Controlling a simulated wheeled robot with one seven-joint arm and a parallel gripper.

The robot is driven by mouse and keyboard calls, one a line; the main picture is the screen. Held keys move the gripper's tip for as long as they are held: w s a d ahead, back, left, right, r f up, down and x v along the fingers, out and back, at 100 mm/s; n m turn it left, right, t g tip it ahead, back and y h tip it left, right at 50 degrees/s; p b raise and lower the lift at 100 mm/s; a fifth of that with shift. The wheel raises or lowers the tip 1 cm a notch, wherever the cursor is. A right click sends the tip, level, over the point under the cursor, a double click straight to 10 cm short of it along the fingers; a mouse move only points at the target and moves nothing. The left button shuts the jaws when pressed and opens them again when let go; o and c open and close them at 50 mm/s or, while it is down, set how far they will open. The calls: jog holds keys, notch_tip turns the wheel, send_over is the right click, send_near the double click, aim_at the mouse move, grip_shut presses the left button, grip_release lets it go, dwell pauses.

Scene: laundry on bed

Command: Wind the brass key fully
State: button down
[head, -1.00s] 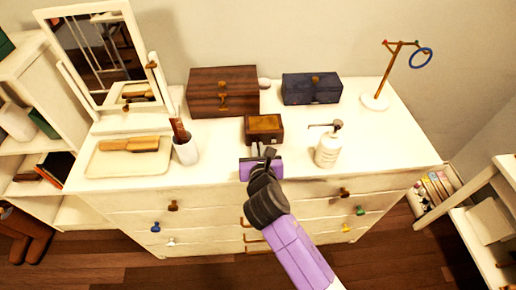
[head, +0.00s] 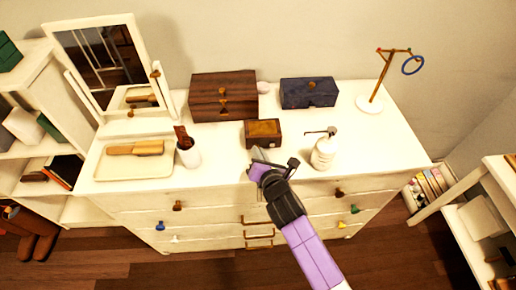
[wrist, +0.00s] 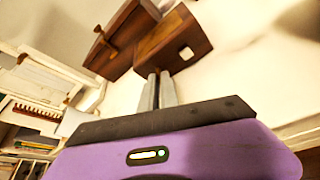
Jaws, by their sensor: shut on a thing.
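A small wooden music box (head: 263,133) with a brass-coloured top stands near the front middle of the white dresser; it also shows in the wrist view (wrist: 172,42). My gripper (head: 254,154) reaches over the dresser's front edge to the near side of this box. In the wrist view its two pale fingers (wrist: 158,86) are close together, with their tips at the box's side. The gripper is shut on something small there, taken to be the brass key. The key itself is hidden by the fingers. A small pale square (wrist: 186,53) shows on another face of the box.
A white pump bottle (head: 323,153) stands close right of my gripper. A cup with a brush (head: 189,156) and a tray (head: 110,163) are left. A larger brown box (head: 222,97), blue box (head: 308,93) and ring stand (head: 369,105) stand behind.

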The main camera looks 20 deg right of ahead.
jog(key=shift+m+t+y+p, duration=0.4)
jog(key=shift+m+p, duration=0.25)
jog(key=shift+m, duration=0.05)
jog(key=c, duration=1.6)
grip_release()
jog(key=shift+v, duration=3.9)
jog(key=shift+d, duration=0.1)
